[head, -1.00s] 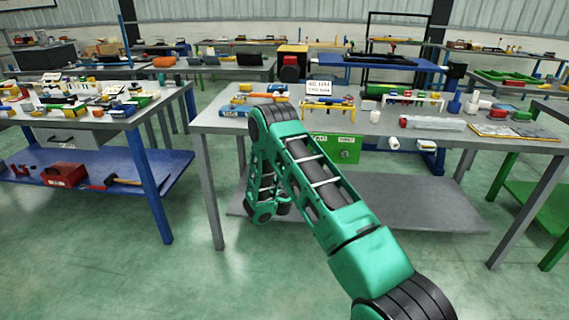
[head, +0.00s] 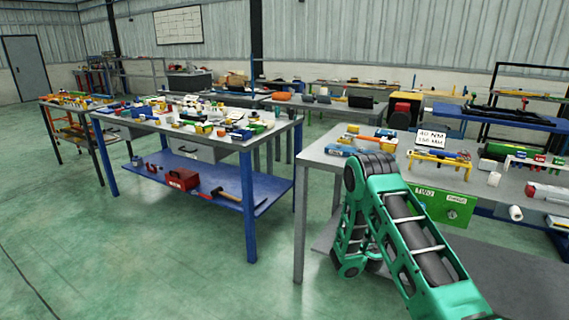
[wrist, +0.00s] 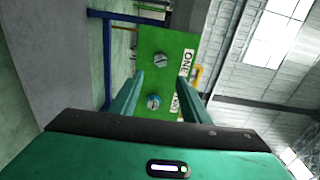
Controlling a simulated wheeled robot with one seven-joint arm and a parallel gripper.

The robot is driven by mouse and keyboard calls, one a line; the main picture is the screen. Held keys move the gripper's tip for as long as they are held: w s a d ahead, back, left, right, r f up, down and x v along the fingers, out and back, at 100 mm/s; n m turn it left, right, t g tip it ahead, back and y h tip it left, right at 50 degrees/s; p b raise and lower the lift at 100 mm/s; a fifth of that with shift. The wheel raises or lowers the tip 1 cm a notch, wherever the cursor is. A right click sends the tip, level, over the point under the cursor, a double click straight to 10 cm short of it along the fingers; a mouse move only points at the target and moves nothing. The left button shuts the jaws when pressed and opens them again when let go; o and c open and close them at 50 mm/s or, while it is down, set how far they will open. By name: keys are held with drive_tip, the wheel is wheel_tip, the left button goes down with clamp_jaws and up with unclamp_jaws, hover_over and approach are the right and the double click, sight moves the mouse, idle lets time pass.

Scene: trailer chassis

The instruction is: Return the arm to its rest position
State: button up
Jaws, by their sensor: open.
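My green arm (head: 408,225) shows in the head view at the lower right, bent in front of the grey workbench (head: 318,152). Its far part folds down beside the bench's front edge. My gripper cannot be made out in the head view. In the wrist view my gripper (wrist: 159,88) is open, with two green fingers apart and nothing between them. Beyond the fingers is a green panel (wrist: 176,50) with two round screw-like knobs and white labels, one reading "ONE". The panel appears sideways, and the fingers look apart from it.
A blue-legged table (head: 249,205) with many small parts stands to the left, with a red toolbox (head: 181,179) on its lower shelf. Small items and a white sign (head: 431,139) stand on the grey workbench. Green floor (head: 150,270) is open at the front left.

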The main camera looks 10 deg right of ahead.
drive_tip(key=s+d+r+g+h, duration=0.2)
drive_tip(key=s+d+r+g, duration=0.15)
drive_tip(key=d+r, duration=0.3)
drive_tip(key=s+d+r+n+g+y, duration=0.1)
drive_tip(key=s+d+r+g, duration=0.25)
drive_tip(key=s, duration=0.55)
drive_tip(key=s+d+r+n+g, duration=0.1)
drive_tip(key=s+d+r+g, duration=0.3)
drive_tip(key=s, duration=0.5)
drive_tip(key=s+a+r+n+g+y, duration=0.1)
drive_tip(key=s+a+n+y, duration=0.3)
drive_tip(key=s+a, duration=0.4)
drive_tip(key=s+a+r+n+g+y, duration=0.1)
drive_tip(key=s+a+n+y, duration=0.3)
drive_tip(key=s, duration=0.9)
drive_tip(key=s+a+r+n+g+y, duration=0.1)
drive_tip(key=s+a+n+y, duration=0.3)
drive_tip(key=s+a+n, duration=0.5)
drive_tip(key=s+a+r, duration=0.1)
drive_tip(key=s+a, duration=0.1)
drive_tip(key=a, duration=0.1)
drive_tip(key=shift+s+r, duration=0.15)
drive_tip(key=shift+s, duration=0.05)
